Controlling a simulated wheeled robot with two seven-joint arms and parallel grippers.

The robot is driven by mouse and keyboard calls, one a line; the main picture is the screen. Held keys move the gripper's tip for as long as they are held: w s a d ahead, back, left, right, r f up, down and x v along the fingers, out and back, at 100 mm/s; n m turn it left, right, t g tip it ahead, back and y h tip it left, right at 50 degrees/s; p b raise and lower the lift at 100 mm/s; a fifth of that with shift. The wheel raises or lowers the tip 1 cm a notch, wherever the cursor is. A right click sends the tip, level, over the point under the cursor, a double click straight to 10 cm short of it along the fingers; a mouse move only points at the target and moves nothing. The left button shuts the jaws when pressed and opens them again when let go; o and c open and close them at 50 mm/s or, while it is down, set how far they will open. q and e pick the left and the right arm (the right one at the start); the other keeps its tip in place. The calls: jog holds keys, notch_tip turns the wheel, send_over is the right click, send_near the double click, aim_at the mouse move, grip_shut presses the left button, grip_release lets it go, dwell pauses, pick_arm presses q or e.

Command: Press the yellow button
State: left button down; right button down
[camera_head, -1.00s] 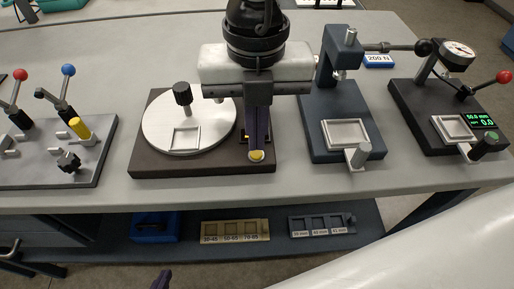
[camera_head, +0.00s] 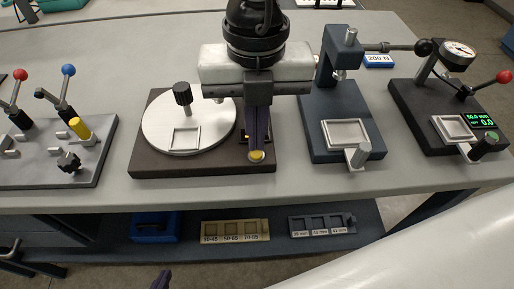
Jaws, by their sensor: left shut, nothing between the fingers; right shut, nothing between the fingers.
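The yellow button (camera_head: 257,156) is at the front right corner of the dark base (camera_head: 190,171) that carries a pale round disc (camera_head: 160,130). My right gripper (camera_head: 257,150) points down at it, fingers shut and empty. Its tips overlap the button's back edge in the picture; I cannot tell whether they touch it or how far it is pressed. My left gripper (camera_head: 162,279) shows only as a dark shut tip at the bottom edge, well away from the bench top.
A lever panel with a yellow handle (camera_head: 80,128) stands at left. A blue-grey press (camera_head: 340,105) and a gauge device (camera_head: 425,110) stand at right. Slotted trays (camera_head: 235,239) and a blue box (camera_head: 155,227) are on the shelf below.

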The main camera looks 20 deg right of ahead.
jog(key=shift+f, duration=0.15)
jog(key=shift+f+b, duration=0.85)
jog(key=shift+b, duration=0.25)
jog(key=shift+r, duration=0.25)
jog(key=shift+r+p, duration=0.8)
jog(key=shift+r, duration=1)
